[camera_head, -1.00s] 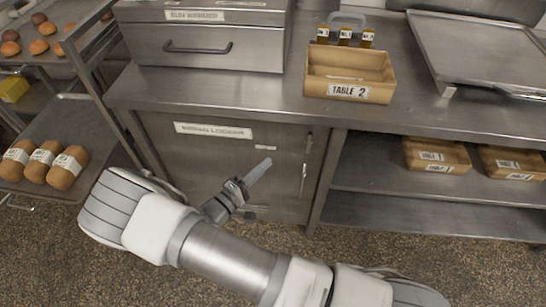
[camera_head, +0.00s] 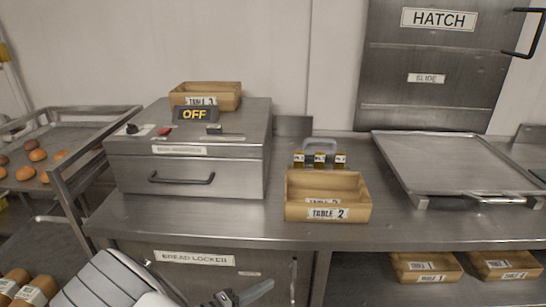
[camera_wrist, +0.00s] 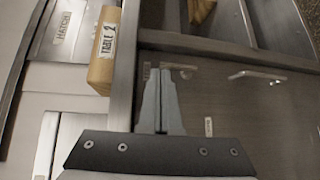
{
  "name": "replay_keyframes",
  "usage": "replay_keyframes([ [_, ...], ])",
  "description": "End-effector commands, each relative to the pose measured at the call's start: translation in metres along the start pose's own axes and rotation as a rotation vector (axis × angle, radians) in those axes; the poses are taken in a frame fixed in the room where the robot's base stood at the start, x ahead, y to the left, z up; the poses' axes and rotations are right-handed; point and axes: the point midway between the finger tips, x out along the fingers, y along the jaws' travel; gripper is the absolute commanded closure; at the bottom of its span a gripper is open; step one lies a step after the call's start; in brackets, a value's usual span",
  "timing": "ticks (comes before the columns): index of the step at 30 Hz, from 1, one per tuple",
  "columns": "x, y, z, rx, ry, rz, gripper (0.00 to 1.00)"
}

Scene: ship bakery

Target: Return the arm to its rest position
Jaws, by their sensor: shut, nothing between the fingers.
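My gripper (camera_head: 257,292) shows at the bottom of the head view, in front of the bread locker (camera_head: 170,257) and below the counter edge. In the wrist view my gripper (camera_wrist: 160,76) has its two fingers together with nothing between them. It appears apart from the locker front. Part of my arm shows at the lower left of the head view; the rest of it is out of frame.
A steel counter (camera_head: 240,226) carries a drawer warmer (camera_head: 190,165) marked OFF, a TABLE 2 box (camera_head: 325,214) and a raised steel tray (camera_head: 450,160). Racks with rolls (camera_head: 38,155) and loaves stand at left. More boxes (camera_head: 425,266) sit on the lower shelf.

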Motion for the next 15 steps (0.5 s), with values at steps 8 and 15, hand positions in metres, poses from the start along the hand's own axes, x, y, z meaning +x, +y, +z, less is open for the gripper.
replay_keyframes([
  [8,0.029,0.069,0.049,0.055,-0.268,-0.295,1.00],
  [15,0.039,0.118,0.092,0.131,-0.410,-0.555,1.00],
])
